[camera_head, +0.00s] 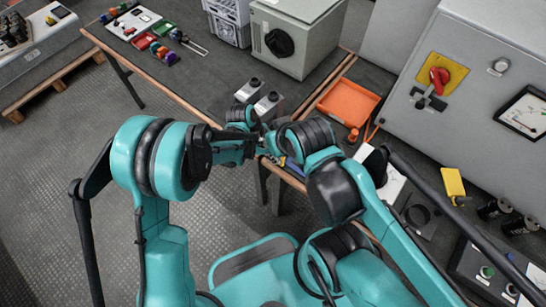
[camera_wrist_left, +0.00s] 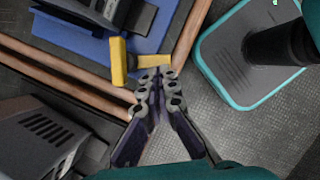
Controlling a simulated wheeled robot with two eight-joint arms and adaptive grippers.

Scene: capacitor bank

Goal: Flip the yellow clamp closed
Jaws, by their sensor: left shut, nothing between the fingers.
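The yellow clamp (camera_wrist_left: 118,62) shows in the left wrist view as an L-shaped lever, with a short arm reaching right. It sits at the edge of a blue base (camera_wrist_left: 75,45). My left gripper (camera_wrist_left: 157,76) is shut and empty. Its fingertips are just below the clamp's short arm; I cannot tell whether they touch it. In the head view, only a small bit of the blue base (camera_head: 293,167) shows among my arms at the table edge, and the clamp is mostly hidden. My right gripper is not clearly visible behind my arm links.
A wooden table edge (camera_wrist_left: 70,78) runs beside the blue base. A grey vented box (camera_wrist_left: 38,140) is at lower left in the wrist view. In the head view, an orange tray (camera_head: 350,101), a grey box (camera_head: 297,40) and a cabinet with a red switch (camera_head: 438,76) stand beyond.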

